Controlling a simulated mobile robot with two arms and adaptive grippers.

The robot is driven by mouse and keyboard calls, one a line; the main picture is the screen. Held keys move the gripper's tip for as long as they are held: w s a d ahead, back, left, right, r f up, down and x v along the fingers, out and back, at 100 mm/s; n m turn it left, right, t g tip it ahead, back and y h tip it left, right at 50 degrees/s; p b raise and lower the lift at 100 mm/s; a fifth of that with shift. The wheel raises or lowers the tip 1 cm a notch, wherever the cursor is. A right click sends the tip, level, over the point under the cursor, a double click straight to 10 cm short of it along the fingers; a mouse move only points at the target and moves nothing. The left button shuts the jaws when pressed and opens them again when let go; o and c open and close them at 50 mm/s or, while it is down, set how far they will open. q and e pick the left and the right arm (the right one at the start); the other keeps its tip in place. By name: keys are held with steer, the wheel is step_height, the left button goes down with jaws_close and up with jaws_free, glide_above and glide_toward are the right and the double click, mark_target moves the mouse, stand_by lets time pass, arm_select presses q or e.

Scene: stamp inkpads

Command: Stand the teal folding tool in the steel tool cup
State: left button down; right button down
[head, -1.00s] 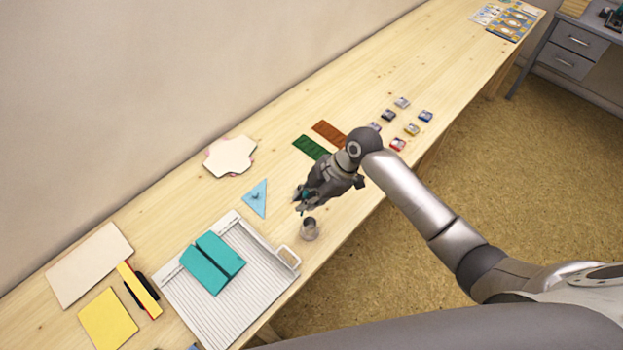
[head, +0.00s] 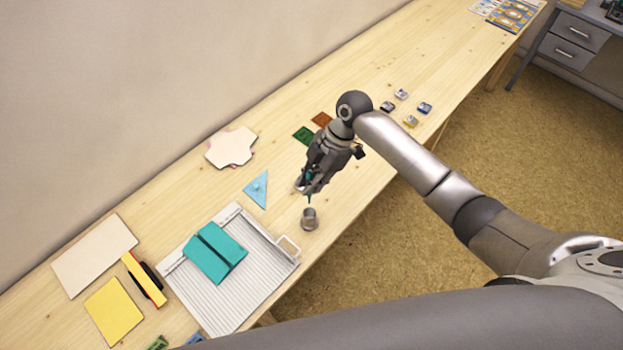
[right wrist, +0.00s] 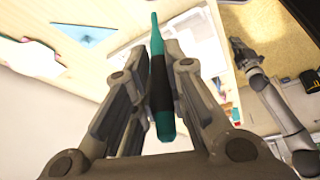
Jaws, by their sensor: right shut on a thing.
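My right gripper (head: 311,186) is shut on the teal folding tool (head: 309,199), which also shows in the right wrist view (right wrist: 157,85). The tool is teal with a dark middle section, held between the fingers. In the head view its teal end points down, just above the steel tool cup (head: 310,219) in the picture. The cup stands upright near the table's front edge; I cannot make out the tool inside it. The cup is not clear in the right wrist view. A grey arm there seems to be my left one, its gripper (right wrist: 240,50) small and unclear.
A blue triangle (head: 257,188) lies behind. Green (head: 303,135) and brown (head: 321,119) pieces and several inkpads lie further along.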

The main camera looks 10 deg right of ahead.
step_height(320, 180, down, 10)
steer(key=b, duration=0.6)
steer(key=shift+f+b, duration=0.15)
steer(key=shift+b, duration=0.15)
stand_by(0.3)
steer(key=c, duration=1.4)
jaws_free()
steer(key=shift+o, duration=0.2)
steer(key=v, duration=1.2)
